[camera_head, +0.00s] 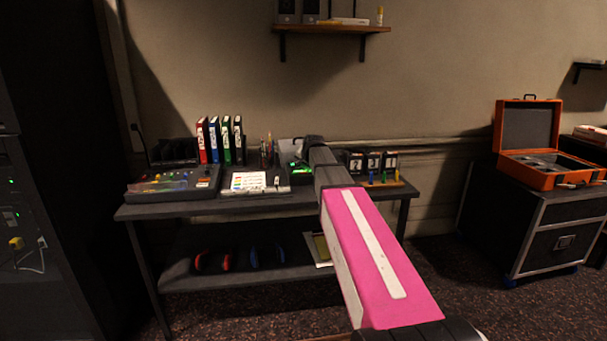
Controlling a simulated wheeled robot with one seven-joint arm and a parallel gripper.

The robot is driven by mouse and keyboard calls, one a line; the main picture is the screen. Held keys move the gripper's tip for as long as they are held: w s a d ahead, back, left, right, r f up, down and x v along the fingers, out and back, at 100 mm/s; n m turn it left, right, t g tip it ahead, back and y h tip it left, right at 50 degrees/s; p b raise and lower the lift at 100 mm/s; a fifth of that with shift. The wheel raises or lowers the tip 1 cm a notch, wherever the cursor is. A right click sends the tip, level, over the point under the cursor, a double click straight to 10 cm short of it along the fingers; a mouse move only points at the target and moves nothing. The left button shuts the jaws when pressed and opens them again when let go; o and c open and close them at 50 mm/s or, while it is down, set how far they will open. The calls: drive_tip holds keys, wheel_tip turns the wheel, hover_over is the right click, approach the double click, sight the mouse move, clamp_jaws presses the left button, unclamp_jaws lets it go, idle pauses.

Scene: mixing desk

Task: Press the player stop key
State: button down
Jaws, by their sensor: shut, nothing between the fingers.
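A dark device with a lit green patch (297,166) stands on the desk (135,212), right of the white card; it may be the player. My arm covers its right part. I cannot make out a stop key at this size. My arm, with a pink link, reaches from the bottom right up to this device. Its dark far end shows just above and right of the green patch. My gripper and its fingertips are hidden behind the arm, so I cannot see whether they touch anything.
A mixing console (172,184) sits at the desk's left, a white card with coloured marks (248,182) beside it. Several coloured binders (221,141) stand behind. Right of my arm are labelled boxes (373,162) and small coloured pegs (384,178). Headphones (213,262) lie on the lower shelf.

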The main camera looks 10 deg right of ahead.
sight(305, 172)
drive_tip(key=shift+f, duration=0.1)
idle(0.7)
drive_tip(key=shift+f, duration=0.3)
drive_tip(key=shift+f, duration=0.35)
idle(0.6)
drive_tip(key=shift+r, duration=0.8)
drive_tip(key=shift+r, duration=2.5)
